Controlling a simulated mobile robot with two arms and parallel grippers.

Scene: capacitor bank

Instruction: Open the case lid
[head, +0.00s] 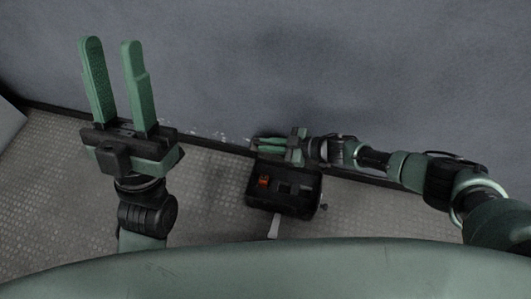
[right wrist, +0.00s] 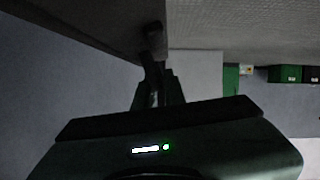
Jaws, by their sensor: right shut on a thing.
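The black case (head: 254,198) is on the floor near the wall in the head view. Its inside shows, with a small orange item (head: 263,181) and dark grey pieces in it. The lid (head: 272,160) looks raised at the wall side; my right gripper partly covers it, so its exact angle is unclear. My right gripper (head: 266,145) is at the lid, its fingers shut on it. In the right wrist view the fingers (right wrist: 156,85) close around a dark edge. My left gripper (head: 110,65) is open and empty, raised well left of the case.
A grey wall (head: 330,70) rises behind the case, with a dark skirting strip at its foot. Textured floor (head: 60,170) is clear to the left. A pale piece (head: 274,227) lies at the near side of the case. Green boxes (right wrist: 284,73) show in the right wrist view.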

